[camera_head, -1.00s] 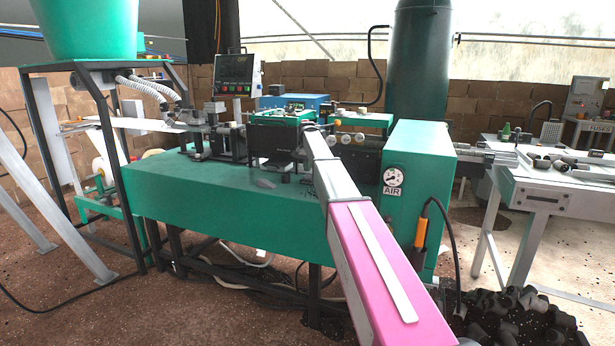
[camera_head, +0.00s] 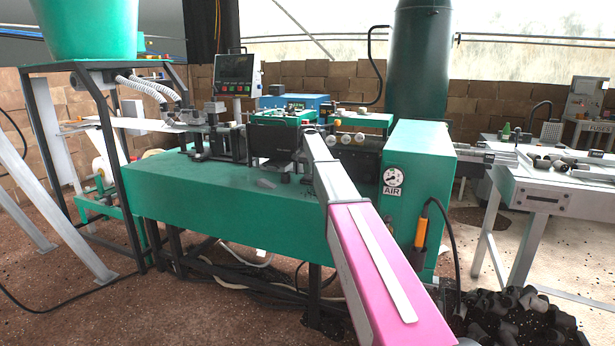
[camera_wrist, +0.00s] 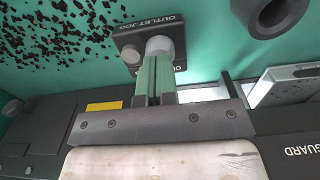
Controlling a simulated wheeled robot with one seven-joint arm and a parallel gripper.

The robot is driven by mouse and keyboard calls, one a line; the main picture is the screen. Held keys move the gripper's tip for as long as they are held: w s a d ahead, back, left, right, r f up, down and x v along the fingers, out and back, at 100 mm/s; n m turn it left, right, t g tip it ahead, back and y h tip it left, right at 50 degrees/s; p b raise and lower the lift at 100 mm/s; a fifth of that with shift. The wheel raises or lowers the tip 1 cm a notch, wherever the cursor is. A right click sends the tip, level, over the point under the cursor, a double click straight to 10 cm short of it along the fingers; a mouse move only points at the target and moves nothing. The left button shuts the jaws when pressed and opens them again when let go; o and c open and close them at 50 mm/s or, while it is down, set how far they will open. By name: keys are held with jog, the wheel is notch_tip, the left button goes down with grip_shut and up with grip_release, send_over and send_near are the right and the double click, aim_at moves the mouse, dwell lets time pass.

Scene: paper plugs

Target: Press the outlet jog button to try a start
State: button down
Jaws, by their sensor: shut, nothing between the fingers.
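In the wrist view, a dark control box labelled OUTLET JOG (camera_wrist: 180,58) stands on the green machine surface, with its lettering upside down. A pale grey round button (camera_wrist: 160,44) sits on the box, and a smaller round spot (camera_wrist: 131,55) shows beside it. My gripper (camera_wrist: 157,62) has its green fingers shut and empty. The fingertips overlap the button's near edge in the picture; whether they touch it or how far it is pressed in, I cannot tell. In the head view my gripper and the box cannot be made out.
Black scraps (camera_wrist: 60,35) lie on the green surface in the wrist view. A dark ring-shaped part (camera_wrist: 270,12) is at the upper right, and a dark GUARD panel (camera_wrist: 296,155) is at the lower right. The green machine (camera_head: 180,200) has a control screen (camera_head: 237,70) and an AIR gauge (camera_head: 393,177).

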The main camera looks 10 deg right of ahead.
jog(key=shift+f, duration=0.55)
dwell(0.7)
jog(key=shift+r, duration=1.2)
jog(key=shift+r, duration=1.5)
